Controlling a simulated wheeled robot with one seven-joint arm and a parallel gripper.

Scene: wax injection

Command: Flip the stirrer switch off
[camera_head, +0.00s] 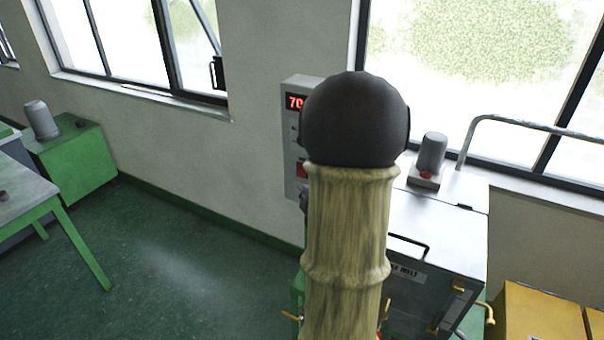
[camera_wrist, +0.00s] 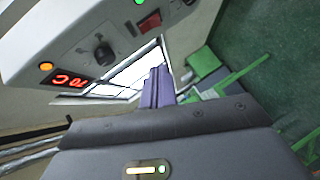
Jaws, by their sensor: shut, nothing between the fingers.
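The grey control box (camera_head: 296,130) has a red display reading 70 in the head view, and my arm hides its right part. In the wrist view the control box (camera_wrist: 75,30) fills the upper left, with a lit display (camera_wrist: 70,80), a black knob (camera_wrist: 104,54) and a red rocker switch (camera_wrist: 150,22). I see no readable label to tell which control is the stirrer switch. My gripper (camera_wrist: 159,72) is shut and empty, its purple fingers below the red switch and apart from it in the picture.
A wax tank (camera_head: 455,215) with a grey motor (camera_head: 432,152) on its lid stands right of my arm. A bent pipe (camera_head: 520,123) runs behind it. Yellow boxes (camera_head: 540,312) are at lower right. A green bench (camera_head: 70,155) is at left; the floor (camera_head: 190,260) between is clear.

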